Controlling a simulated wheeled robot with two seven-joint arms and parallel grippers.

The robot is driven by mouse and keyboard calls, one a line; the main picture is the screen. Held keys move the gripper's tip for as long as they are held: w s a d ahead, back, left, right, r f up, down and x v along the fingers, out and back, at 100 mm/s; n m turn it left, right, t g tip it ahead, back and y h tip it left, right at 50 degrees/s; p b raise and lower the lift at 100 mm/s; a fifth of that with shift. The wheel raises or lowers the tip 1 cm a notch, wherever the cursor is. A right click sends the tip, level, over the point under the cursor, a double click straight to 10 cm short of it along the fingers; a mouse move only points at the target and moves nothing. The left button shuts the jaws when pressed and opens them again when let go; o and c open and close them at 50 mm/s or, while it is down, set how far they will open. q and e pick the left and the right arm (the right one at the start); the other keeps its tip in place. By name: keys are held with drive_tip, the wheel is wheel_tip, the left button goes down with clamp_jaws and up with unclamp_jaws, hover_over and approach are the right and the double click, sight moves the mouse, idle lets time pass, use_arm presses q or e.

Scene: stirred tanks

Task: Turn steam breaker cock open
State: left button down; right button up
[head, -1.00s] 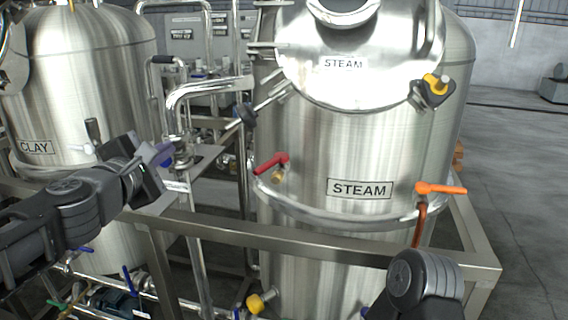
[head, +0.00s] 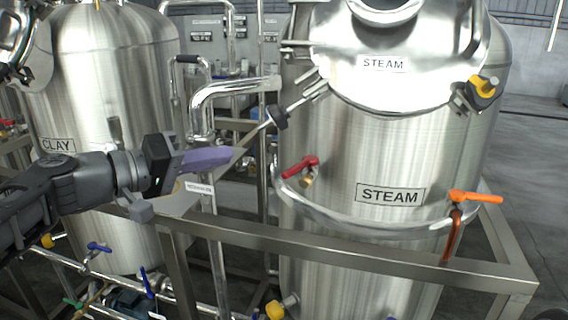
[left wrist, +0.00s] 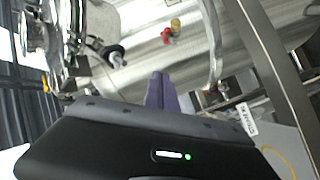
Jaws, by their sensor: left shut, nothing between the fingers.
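The steel tank labelled STEAM (head: 390,194) stands right of centre in the head view. A red lever cock (head: 300,166) with a brass end is on its left side; it also shows in the left wrist view (left wrist: 167,38). An orange lever cock (head: 476,197) sits above a copper-coloured pipe on its right side. I cannot tell which is the steam breaker cock; a small white label (head: 200,188) is too small to read. My left gripper (head: 232,157), with purple fingers (left wrist: 162,78), is shut and empty, left of the red lever and apart from it. My right gripper is out of view.
A steel frame rail (head: 300,245) crosses in front of the tank. A bent steel pipe (head: 215,95) and a black knob on a rod (head: 278,117) stand near my left gripper. The CLAY tank (head: 95,70) is at left. Floor at far right is clear.

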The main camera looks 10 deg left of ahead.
sight(297, 168)
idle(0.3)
